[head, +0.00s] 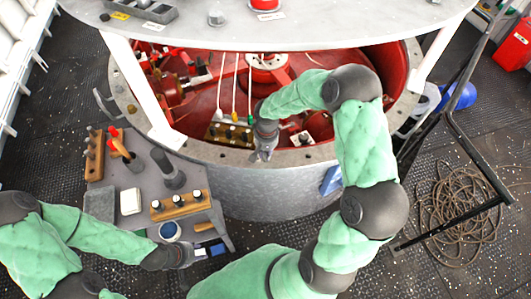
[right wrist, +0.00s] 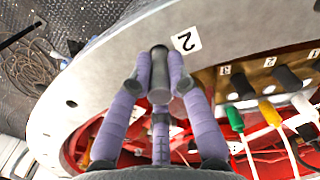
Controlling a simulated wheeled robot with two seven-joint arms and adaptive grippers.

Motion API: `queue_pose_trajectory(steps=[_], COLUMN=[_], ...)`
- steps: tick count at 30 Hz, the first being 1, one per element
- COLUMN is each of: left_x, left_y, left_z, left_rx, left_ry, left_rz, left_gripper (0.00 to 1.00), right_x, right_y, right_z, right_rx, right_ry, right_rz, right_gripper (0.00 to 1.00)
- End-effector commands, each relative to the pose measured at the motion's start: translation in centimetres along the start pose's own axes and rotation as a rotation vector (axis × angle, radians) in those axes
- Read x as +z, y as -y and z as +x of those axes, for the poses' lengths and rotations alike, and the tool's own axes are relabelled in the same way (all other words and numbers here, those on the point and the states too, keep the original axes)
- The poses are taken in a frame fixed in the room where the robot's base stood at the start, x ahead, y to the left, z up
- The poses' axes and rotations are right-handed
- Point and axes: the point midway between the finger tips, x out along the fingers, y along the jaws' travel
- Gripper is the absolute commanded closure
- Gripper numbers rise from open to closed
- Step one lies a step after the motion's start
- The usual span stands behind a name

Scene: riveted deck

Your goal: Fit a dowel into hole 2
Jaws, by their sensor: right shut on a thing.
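My right gripper (right wrist: 160,85) is shut on a dark grey dowel (right wrist: 158,72) in the right wrist view. In the head view my right gripper (head: 264,154) is at the flange's near rim (head: 225,157). My left gripper (head: 187,254) is low at the left, by the side table's front edge; its fingers are too small to read.
A side table (head: 145,182) holds a wooden rack with dark pegs (head: 180,205), another rack (head: 95,157), a red-handled tool (head: 118,143) and a white block (head: 131,201). Cables hang above the red interior (head: 205,95). Coiled rope (head: 458,210) lies on the right floor.

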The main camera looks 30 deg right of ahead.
Motion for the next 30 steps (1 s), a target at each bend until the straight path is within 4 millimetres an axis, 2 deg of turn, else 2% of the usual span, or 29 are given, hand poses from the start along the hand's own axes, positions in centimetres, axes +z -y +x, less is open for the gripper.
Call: queue_pose_trajectory(steps=[23, 24, 26, 27, 30], left_x=[0.0, 0.0, 0.0, 0.0, 0.0], left_y=[0.4, 0.4, 0.4, 0.4, 0.4], left_z=[1.2, 1.1, 1.1, 1.1, 1.1], left_rx=[0.0, 0.0, 0.0, 0.0, 0.0], left_ry=[0.0, 0.0, 0.0, 0.0, 0.0], left_rz=[0.0, 0.0, 0.0, 0.0, 0.0], left_gripper=[0.6, 0.6, 0.6, 0.6, 0.6], right_x=[-0.1, -0.1, -0.1, -0.1, 0.0], right_y=[0.0, 0.0, 0.0, 0.0, 0.0], right_z=[1.4, 1.4, 1.3, 1.3, 1.3], right_rx=[0.0, 0.0, 0.0, 0.0, 0.0], right_ry=[0.0, 0.0, 0.0, 0.0, 0.0], right_rz=[0.0, 0.0, 0.0, 0.0, 0.0], right_gripper=[1.0, 0.76, 0.59, 0.54, 0.54])
